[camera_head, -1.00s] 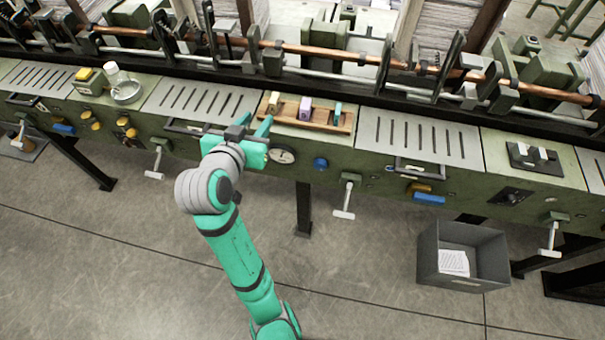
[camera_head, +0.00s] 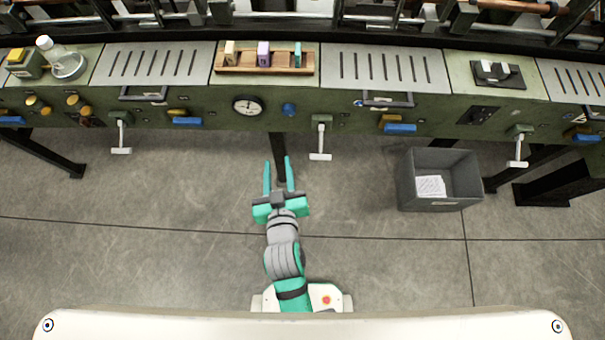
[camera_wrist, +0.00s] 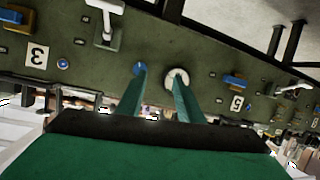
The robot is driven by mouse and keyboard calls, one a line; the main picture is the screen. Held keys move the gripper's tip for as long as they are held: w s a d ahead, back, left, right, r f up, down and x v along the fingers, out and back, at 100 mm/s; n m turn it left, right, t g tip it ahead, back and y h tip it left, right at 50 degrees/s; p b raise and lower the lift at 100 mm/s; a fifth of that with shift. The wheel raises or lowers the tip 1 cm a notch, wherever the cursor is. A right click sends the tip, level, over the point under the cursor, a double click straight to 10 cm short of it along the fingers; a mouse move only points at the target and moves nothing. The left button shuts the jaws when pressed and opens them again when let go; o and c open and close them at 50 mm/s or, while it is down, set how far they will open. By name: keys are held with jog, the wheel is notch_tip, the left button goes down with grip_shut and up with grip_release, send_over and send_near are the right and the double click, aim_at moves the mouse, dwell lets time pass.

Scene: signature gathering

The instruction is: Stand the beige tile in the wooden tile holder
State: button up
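The beige tile (camera_head: 230,53) stands upright at the left end of the wooden tile holder (camera_head: 283,70), which sits on the green machine bench. A purple tile (camera_head: 263,54) and a teal tile (camera_head: 298,55) stand in the same holder to its right. My gripper (camera_head: 278,164) is open and empty, well below and in front of the holder, over the floor area in the head view. In the wrist view its two teal fingers (camera_wrist: 157,80) are apart with nothing between them, facing the green bench front. The tiles cannot be made out in the wrist view.
A round gauge (camera_head: 248,105), a blue knob (camera_head: 288,109) and a white-handled lever (camera_head: 320,138) are on the bench front. A grey bin (camera_head: 410,190) with papers stands on the floor at right. Slotted metal plates (camera_head: 155,65) flank the holder. The floor around my arm is clear.

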jog(key=s+d+r+m+h, duration=0.1)
jog(key=s+d, duration=0.2)
jog(key=s, duration=0.7)
jog(key=s+d+r+m+t, duration=0.1)
jog(key=s+d, duration=0.2)
jog(key=s, duration=0.6)
jog(key=shift+s+d+m+h, duration=0.3)
jog(key=shift+s+m+h, duration=0.1)
jog(key=shift+w, duration=0.2)
